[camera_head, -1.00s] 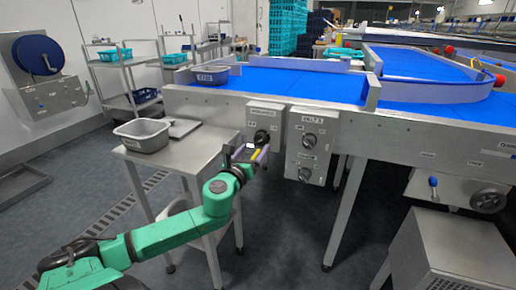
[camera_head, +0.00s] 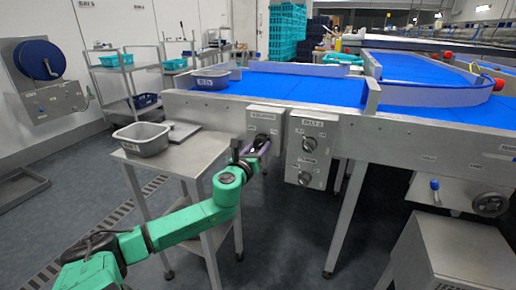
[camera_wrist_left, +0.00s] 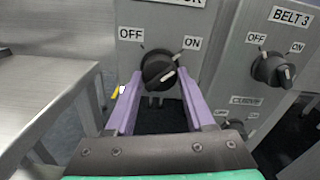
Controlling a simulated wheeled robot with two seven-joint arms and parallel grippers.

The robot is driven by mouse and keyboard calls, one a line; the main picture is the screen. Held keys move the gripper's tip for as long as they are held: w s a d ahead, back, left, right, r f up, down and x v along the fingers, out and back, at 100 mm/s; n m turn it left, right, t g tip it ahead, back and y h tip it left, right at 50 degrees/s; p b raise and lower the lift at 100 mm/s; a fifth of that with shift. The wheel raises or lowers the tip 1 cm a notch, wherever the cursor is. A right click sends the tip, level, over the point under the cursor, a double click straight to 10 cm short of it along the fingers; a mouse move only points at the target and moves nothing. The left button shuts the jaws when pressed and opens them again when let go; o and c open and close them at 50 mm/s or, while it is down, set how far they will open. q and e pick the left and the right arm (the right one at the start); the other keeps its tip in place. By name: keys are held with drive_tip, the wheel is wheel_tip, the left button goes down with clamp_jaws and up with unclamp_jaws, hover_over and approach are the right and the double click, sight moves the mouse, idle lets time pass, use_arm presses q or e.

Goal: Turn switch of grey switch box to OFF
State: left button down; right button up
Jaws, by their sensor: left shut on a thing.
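A grey switch box (camera_head: 265,122) is fixed to the side of the conveyor. In the left wrist view it (camera_wrist_left: 163,25) has OFF at upper left and ON at upper right, under a partly cut-off label ending in "OR". Its black rotary switch (camera_wrist_left: 159,66) has a white mark slanting to the upper right, toward ON. My left gripper (camera_head: 258,146) is at this switch. In the left wrist view its purple fingers (camera_wrist_left: 159,84) flank the knob left and right and are shut on it. My right gripper is not in view.
A second grey box (camera_head: 310,150), labelled BELT 3, stands close to the right with two knobs. A steel table (camera_head: 185,158) with a grey tub (camera_head: 142,140) is on the left. The blue-belted conveyor (camera_head: 290,85) is above and behind.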

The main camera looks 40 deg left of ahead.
use_arm(q)
drive_tip(key=shift+n, duration=0.4)
drive_tip(key=shift+n+p, duration=0.4)
drive_tip(key=shift+n, duration=0.1)
drive_tip(key=shift+n+p, duration=0.3)
drive_tip(key=shift+n, duration=0.5)
drive_tip(key=n+p, duration=0.1)
drive_tip(key=n, duration=0.4)
drive_tip(key=shift+d+p, duration=0.1)
drive_tip(key=shift+p, duration=0.25)
drive_tip(key=n+p, duration=0.1)
drive_tip(key=n, duration=0.4)
drive_tip(key=n+p, duration=0.1)
drive_tip(key=n, duration=0.2)
drive_tip(key=shift+r, duration=0.1)
drive_tip(key=shift+n+p, duration=0.55)
drive_tip(key=shift+n, duration=0.25)
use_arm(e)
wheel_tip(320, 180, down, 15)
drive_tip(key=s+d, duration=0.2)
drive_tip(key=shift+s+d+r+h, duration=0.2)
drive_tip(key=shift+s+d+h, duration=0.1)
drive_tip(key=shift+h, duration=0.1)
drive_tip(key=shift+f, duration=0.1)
